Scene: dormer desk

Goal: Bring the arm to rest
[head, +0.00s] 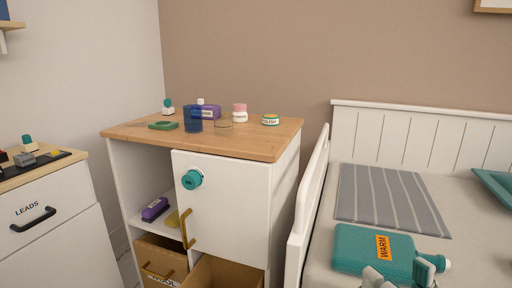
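My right gripper (402,277) shows only in part at the bottom edge of the head view, right of centre. Its two grey fingertips stand apart, at the near edge of a teal hot-water bottle (355,246) with an orange WARM label. The bottle lies flat on the bed, its neck and white cap pointing right. One fingertip is just below the neck; I cannot tell whether it touches. The rest of the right arm is out of frame. My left gripper is not in view.
A white cabinet (232,204) with a wooden top (255,141) holds a blue cup (193,119), a glass and small jars. Its open lower part has boxes. The white bed rail (309,198) separates it from the bed.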

